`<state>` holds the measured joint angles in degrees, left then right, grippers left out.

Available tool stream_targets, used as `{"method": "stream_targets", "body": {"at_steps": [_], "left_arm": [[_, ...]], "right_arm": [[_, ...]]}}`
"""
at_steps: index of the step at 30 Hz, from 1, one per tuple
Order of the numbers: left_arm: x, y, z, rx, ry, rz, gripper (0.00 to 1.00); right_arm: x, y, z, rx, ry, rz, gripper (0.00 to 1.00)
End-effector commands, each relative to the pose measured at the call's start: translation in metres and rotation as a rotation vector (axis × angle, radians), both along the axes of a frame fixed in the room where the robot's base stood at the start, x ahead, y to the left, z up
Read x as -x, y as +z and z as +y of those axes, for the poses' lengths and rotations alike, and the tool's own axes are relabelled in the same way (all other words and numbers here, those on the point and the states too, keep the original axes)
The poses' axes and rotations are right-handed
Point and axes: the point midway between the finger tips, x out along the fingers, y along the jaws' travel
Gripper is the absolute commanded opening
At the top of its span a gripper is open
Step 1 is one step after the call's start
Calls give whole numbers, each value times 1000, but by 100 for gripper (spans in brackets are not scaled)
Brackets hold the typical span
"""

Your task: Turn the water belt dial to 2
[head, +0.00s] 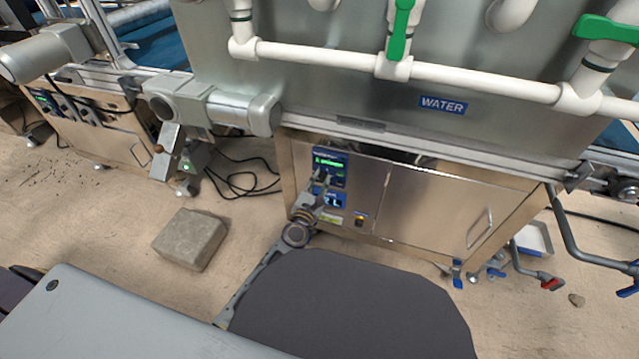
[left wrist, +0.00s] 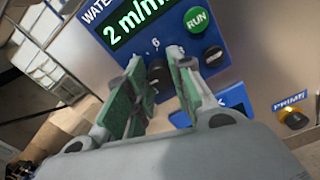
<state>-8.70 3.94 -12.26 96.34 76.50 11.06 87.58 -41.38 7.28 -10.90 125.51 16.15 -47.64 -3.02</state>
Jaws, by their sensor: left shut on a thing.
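In the head view the left gripper (head: 322,182) reaches the panel (head: 330,160) from below. The dial's pointer and most of its scale are hidden. My right gripper is not in view.
A green RUN button (left wrist: 196,20) and a black button (left wrist: 213,56) sit right of the dial. An amber PRIME knob (left wrist: 293,118) is lower right. White pipes (head: 440,72) run above the cabinet (head: 420,208). A grey block (head: 190,238) lies on the floor at left.

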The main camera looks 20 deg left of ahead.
Motion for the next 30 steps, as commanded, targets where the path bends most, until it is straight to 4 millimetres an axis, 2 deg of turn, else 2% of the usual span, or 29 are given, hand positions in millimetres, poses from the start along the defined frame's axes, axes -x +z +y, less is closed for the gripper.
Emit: {"method": "stream_targets", "body": {"at_steps": [7, 8, 12, 23, 30], "left_arm": [[0, 0, -1, 0, -2, 1, 0], [0, 0, -1, 0, -2, 1, 27], [0, 0, -1, -1, -1, 0, 45], [0, 0, 0, -1, 0, 0, 46], [8, -1, 0, -2, 0, 1, 46]], "right_arm": [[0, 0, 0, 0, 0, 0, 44], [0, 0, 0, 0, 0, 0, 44], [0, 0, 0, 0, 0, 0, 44], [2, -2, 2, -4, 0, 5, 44], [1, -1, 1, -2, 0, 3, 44]]}}
